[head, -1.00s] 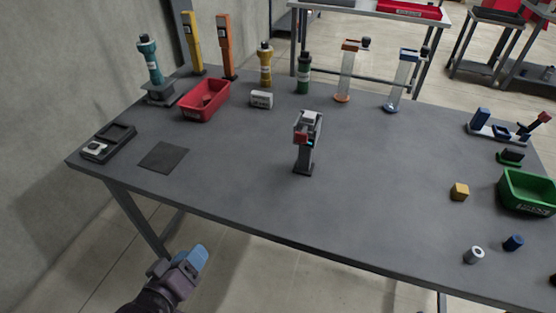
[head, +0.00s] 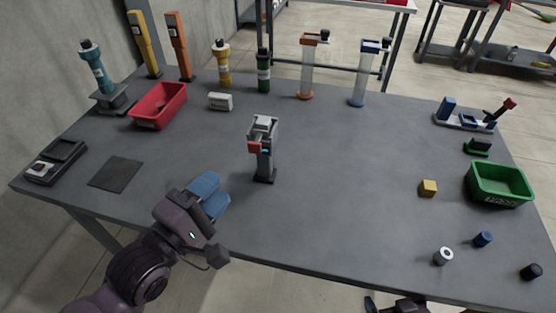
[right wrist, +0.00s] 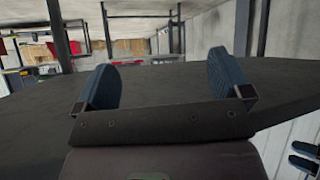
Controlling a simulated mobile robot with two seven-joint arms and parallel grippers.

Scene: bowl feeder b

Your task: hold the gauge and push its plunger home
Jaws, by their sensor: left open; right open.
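The upright grey device that I take for the gauge (head: 264,155) stands near the middle of the table in the head view. It has a dark base, a red block on its left side and a small cyan spot. I cannot tell its plunger apart for sure. My left gripper (head: 214,190) is open and empty, with blue fingers, over the table's front edge, to the front left of the gauge and apart from it. My right gripper (right wrist: 162,82) is open and empty in the right wrist view. Only a dark bit of that arm shows at the bottom of the head view.
A red bin (head: 158,106), a dark mat (head: 116,174) and a black tray (head: 56,162) lie at left. Upright tools and columns line the back. A green bin (head: 499,185), a yellow block (head: 428,188) and small cylinders (head: 443,257) are at right. Table around the gauge is clear.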

